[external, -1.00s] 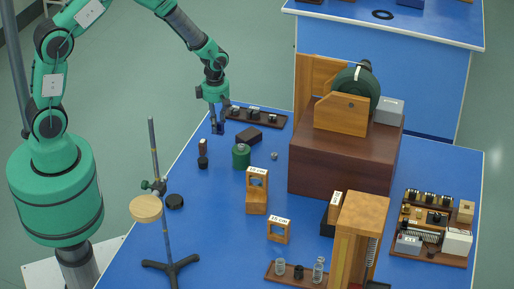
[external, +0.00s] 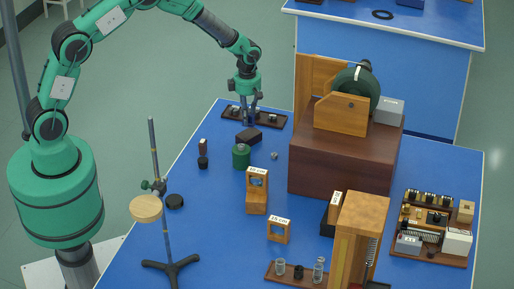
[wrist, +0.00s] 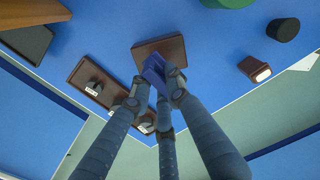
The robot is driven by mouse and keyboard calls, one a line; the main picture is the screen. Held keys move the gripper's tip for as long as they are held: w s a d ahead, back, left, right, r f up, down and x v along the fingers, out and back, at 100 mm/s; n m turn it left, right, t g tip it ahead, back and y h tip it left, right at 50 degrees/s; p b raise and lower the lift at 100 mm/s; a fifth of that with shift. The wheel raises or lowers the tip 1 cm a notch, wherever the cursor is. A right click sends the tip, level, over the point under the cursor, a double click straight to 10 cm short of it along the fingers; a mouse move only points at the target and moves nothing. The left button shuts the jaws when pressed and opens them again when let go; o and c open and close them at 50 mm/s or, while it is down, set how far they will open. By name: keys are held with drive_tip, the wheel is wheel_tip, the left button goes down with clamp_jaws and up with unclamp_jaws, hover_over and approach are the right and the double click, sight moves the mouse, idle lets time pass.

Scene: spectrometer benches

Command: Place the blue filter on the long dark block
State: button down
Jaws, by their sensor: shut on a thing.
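My gripper (external: 248,115) is shut on the blue filter, which shows between the fingertips in the wrist view (wrist: 155,73). In the external view the filter is small and dark below the fingers. The long dark block (external: 250,137) lies on the blue bench, just below and in front of my gripper in the external view. In the wrist view the block (wrist: 146,50) is brown, and the filter overlaps part of it. I cannot tell whether the filter touches the block.
A dark rack (external: 235,108) with several small mounts lies just behind. A green cylinder (external: 241,156) and a small dark stand (external: 203,160) are nearby. A brown box (external: 340,160) with a wooden apparatus stands to the right.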

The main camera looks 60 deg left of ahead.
drive_tip(key=shift+f, duration=1.75)
drive_tip(key=shift+f+b, duration=0.1)
drive_tip(key=shift+b, duration=0.2)
drive_tip(key=c, duration=1.7)
unclamp_jaws()
drive_tip(key=shift+o, duration=0.2)
wheel_tip(320, 180, up, 12)
drive_tip(key=shift+r+p, duration=0.15)
drive_tip(key=shift+p, duration=0.55)
